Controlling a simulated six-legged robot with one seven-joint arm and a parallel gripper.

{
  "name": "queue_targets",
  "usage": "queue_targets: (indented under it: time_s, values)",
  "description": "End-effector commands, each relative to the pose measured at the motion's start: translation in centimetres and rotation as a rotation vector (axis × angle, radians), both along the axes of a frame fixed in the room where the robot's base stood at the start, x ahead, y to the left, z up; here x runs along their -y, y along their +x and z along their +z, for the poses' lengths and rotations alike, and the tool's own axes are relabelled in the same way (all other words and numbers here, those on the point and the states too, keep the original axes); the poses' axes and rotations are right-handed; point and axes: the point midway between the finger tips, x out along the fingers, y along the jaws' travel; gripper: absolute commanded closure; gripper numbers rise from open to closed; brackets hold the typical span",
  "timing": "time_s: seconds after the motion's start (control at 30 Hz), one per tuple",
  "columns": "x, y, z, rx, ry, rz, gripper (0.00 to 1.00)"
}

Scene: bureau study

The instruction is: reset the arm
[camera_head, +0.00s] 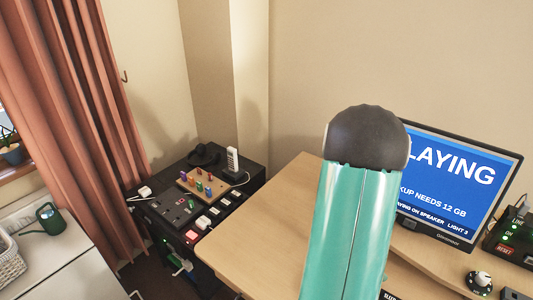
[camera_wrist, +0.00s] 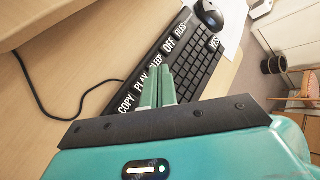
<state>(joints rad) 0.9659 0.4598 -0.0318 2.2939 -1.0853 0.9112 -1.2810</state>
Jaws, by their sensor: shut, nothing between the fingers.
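My gripper (camera_wrist: 160,82) shows in the wrist view as two slim green fingers, shut together with nothing between them. Its tips overlap the lower middle of a black keyboard (camera_wrist: 203,66) in the picture; I cannot tell whether they touch it. The keyboard has large white labels reading COPY, PLAY, SLEEP, OFF, FILES and YES, the SLEEP label partly covered by the fingers. In the head view my teal arm with a dark rounded cap rises in front of the desk, and the gripper is out of sight there.
A monitor (camera_head: 450,180) with a blue screen stands on the wooden desk (camera_head: 262,232), partly behind my arm. A control box (camera_head: 512,240) and a knob (camera_head: 480,281) are right. A black cabinet (camera_head: 172,217) carries a pegboard and phone. A mouse (camera_wrist: 208,18) lies past the keyboard.

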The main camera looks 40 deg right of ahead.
Motion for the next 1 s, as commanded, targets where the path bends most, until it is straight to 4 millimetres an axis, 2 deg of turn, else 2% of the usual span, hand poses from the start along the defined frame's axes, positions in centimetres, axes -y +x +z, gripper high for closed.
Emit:
queue_targets:
  time_s: [0.17,0.27,0.37,0.57,0.7,0.8,1.0]
  values:
    - [-0.1,0.6,0.4,0.015,-0.016,-0.007,1.00]
    - [-0.9,2.4,1.9,0.071,-0.072,-0.037,1.00]
    - [-2.5,5.5,4.4,0.179,-0.159,-0.098,1.00]
    - [-7.9,12.0,9.7,0.465,-0.308,-0.270,1.00]
    - [-12.6,15.5,13.1,0.671,-0.350,-0.405,1.00]
    - [-16.3,17.5,15.4,0.815,-0.347,-0.508,1.00]
    - [-24.4,20.0,19.7,1.063,-0.258,-0.733,1.00]
